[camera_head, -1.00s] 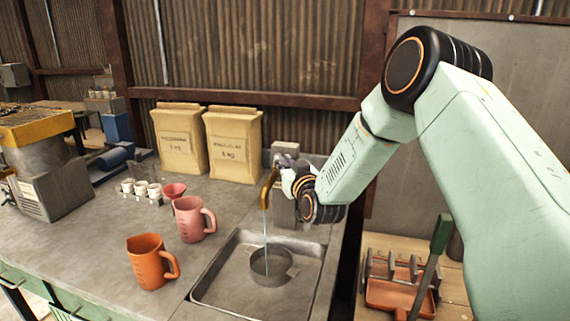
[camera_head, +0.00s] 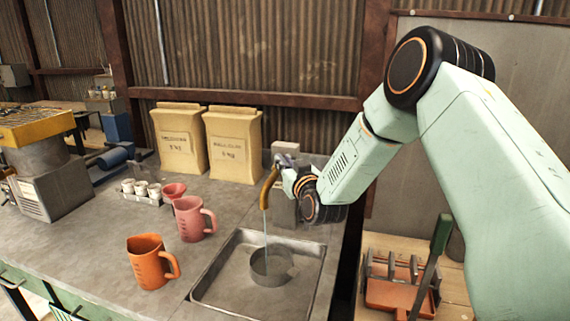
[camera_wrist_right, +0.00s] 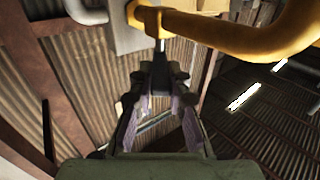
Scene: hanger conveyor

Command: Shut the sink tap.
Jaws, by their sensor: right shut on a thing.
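The brass sink tap (camera_head: 267,188) stands at the back of the sink, and its thick yellow pipe also shows in the right wrist view (camera_wrist_right: 245,38). A thin stream of water runs from its spout into a round metal pot (camera_head: 271,268) in the sink (camera_head: 215,292). My right gripper (camera_head: 284,164) is at the top of the tap, behind the spout. In the right wrist view its fingers (camera_wrist_right: 160,78) close around the tap's handle, which is mostly hidden between them. My left gripper is not in view.
An orange jug (camera_head: 147,262) and a pink jug (camera_head: 190,219) stand on the counter left of the sink. Two paper sacks (camera_head: 232,147) stand behind, near the corrugated wall. A red funnel (camera_head: 173,190) and small white cups (camera_head: 140,188) stand further left.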

